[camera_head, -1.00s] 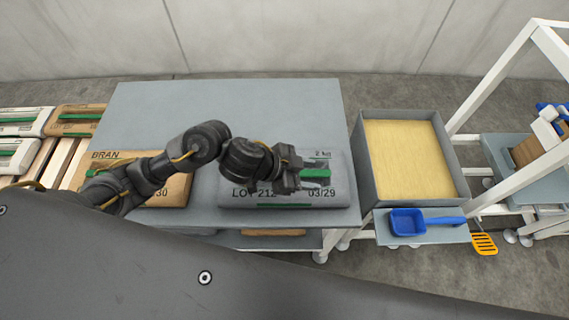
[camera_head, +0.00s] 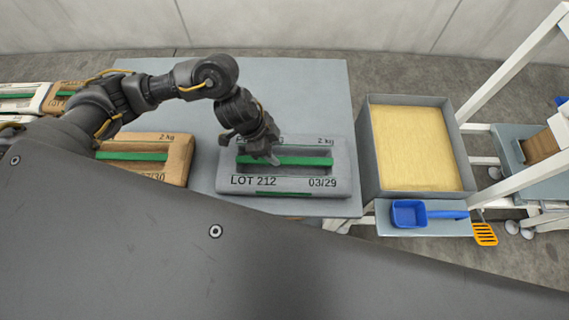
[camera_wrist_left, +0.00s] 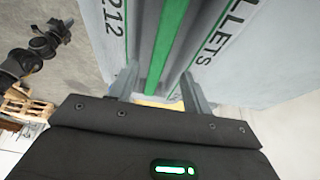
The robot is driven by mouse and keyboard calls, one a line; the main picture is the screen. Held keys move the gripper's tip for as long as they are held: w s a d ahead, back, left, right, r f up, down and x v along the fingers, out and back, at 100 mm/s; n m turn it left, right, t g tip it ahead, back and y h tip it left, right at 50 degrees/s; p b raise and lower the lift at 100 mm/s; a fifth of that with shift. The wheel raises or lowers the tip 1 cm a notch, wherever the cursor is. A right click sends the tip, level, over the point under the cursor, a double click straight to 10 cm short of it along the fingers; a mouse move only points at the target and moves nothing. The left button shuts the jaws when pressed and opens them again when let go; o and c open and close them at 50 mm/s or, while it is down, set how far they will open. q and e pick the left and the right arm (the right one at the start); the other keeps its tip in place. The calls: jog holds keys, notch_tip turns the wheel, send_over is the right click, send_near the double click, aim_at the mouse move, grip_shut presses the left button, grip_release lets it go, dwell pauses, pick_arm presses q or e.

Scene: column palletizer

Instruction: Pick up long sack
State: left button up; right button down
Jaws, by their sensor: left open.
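A long grey sack (camera_head: 290,192) printed "LOT 212" and "03/29" lies flat on the grey table. A green strap (camera_head: 300,161) runs along the recess in its top. My left gripper (camera_head: 258,156) points down over the left part of this recess, by the strap. In the left wrist view its open fingers (camera_wrist_left: 158,88) stand on either side of the green strap (camera_wrist_left: 168,45). I cannot tell whether they touch the sack. My right gripper is not seen.
A brown sack (camera_head: 178,158) with a green strap lies to the left on the table (camera_head: 300,85). More sacks are at the far left. A grey bin (camera_head: 368,150) of yellow material stands right of the table, with a blue scoop (camera_head: 408,212) in front.

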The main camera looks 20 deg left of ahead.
aim_at(284, 159)
pick_arm(q)
jog(key=shift+x, duration=2.85)
grip_shut()
jog(key=shift+w+r, duration=0.15)
